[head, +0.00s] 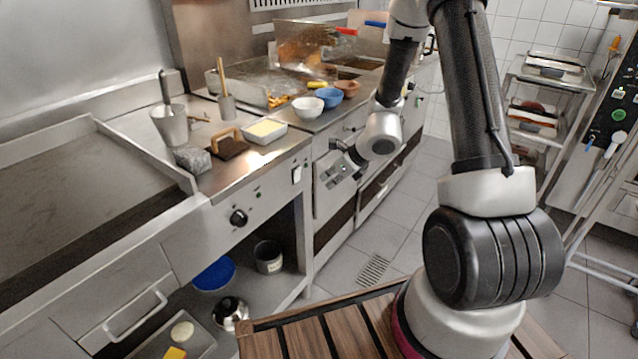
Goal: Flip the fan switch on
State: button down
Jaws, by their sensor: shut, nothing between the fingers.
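A small white rocker switch (297,174) sits on the steel front panel of the counter, near its right end. I cannot read a label on it or tell which way it is tipped. My gripper (334,168) is to the right of this switch, in front of the steel units, with its fingers pointing left and down. It is shut and empty, and appears apart from the switch.
A black knob (238,217) is on the same panel, left of the switch. Bowls (308,107), a butter-like tray (265,131) and a metal pot (171,125) stand on the counter above. The tiled floor (408,205) between the units is clear.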

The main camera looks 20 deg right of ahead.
jog(key=shift+s+f+v, duration=0.15)
jog(key=shift+v, duration=0.8)
jog(key=shift+s+f+v, duration=0.15)
jog(key=shift+s+v, duration=0.05)
jog(key=shift+v, duration=0.7)
jog(key=shift+d, duration=0.2)
